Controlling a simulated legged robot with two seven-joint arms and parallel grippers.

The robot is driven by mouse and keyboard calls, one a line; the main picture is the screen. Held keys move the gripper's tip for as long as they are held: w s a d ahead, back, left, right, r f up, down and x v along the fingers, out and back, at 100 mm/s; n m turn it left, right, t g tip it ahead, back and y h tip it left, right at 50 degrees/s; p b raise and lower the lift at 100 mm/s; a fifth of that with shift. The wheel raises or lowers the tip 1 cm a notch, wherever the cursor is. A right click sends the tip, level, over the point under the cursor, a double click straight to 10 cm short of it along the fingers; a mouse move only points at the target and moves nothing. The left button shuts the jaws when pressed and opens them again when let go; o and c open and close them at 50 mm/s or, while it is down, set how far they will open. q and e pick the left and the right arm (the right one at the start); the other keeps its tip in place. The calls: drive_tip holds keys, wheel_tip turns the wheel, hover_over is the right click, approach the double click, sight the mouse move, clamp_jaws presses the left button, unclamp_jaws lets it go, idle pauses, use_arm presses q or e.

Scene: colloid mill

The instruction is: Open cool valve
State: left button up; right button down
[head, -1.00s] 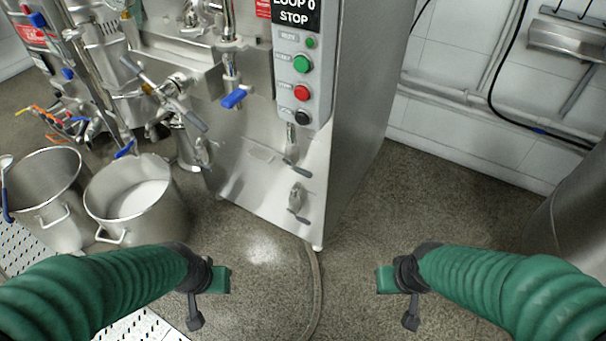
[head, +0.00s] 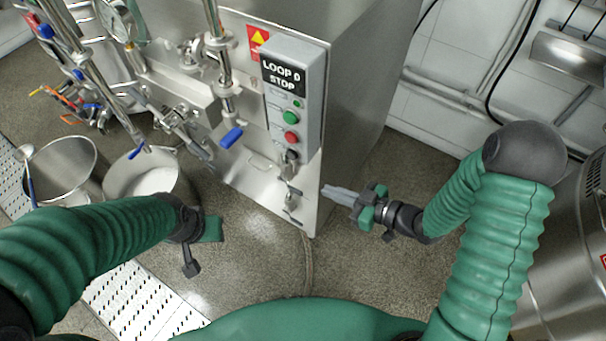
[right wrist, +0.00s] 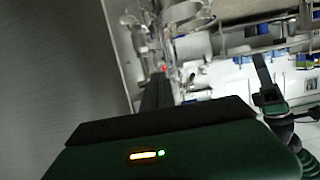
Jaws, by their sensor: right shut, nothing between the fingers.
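The steel mill cabinet shows several valves in the head view, and I cannot read which is the cool valve. A blue-handled valve (head: 231,137) hangs from the vertical pipe left of the control box. Two small steel valves, an upper one (head: 291,158) and a lower one (head: 291,200), sit on the front panel below the box. My right gripper (head: 326,190) is shut and empty, beside the cabinet's front right edge and right of the lower valve. Its dark fingers show in the right wrist view (right wrist: 158,95). My left gripper (head: 200,248) is low at left, apart from everything; its jaw state is unclear.
The control box (head: 292,95) has green and red buttons and a "LOOP 0 STOP" label. Two steel pots (head: 65,165) (head: 140,172) stand at left by a perforated plate (head: 135,300). A steel vessel (head: 560,260) is at right. Floor before the cabinet is clear.

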drive_tip(key=b, duration=0.3)
hover_over(295, 190)
drive_tip(key=s+d, duration=0.1)
drive_tip(key=d, duration=0.2)
wheel_tip(295, 190, down, 3)
drive_tip(key=f+b, duration=0.2)
drive_tip(key=f, duration=0.1)
drive_tip(key=shift+a+f, duration=0.3)
drive_tip(key=shift+a, duration=0.1)
drive_tip(key=shift+d+f, duration=0.1)
drive_tip(key=shift+f, duration=0.15)
